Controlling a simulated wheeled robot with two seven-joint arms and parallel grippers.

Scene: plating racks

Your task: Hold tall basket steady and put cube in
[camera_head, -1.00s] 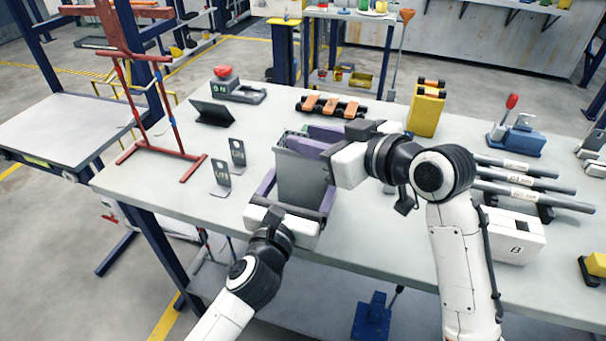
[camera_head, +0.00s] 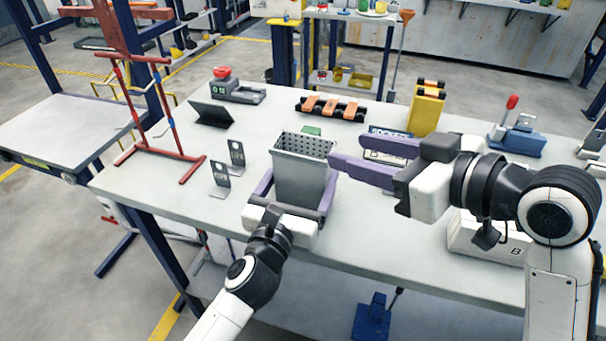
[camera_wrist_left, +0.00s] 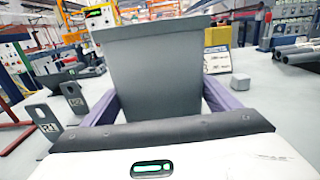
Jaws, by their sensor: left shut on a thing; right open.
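The tall grey basket (camera_head: 300,180) stands upright near the front of the table, with holes in its inner far wall. My left gripper (camera_head: 297,186) is shut on it, one purple finger along each side. The basket also fills the middle of the left wrist view (camera_wrist_left: 155,75), between the fingers. My right gripper (camera_head: 354,149) is open, just right of the basket, with nothing seen between its fingers. The basket's floor is hidden.
A framed sign (camera_head: 390,146) stands behind my right gripper. A green thing (camera_head: 312,131) shows behind the basket. Two grey label plates (camera_head: 220,178) stand left of it. A yellow case (camera_head: 426,107) and an orange-and-black rack (camera_head: 331,107) stand farther back.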

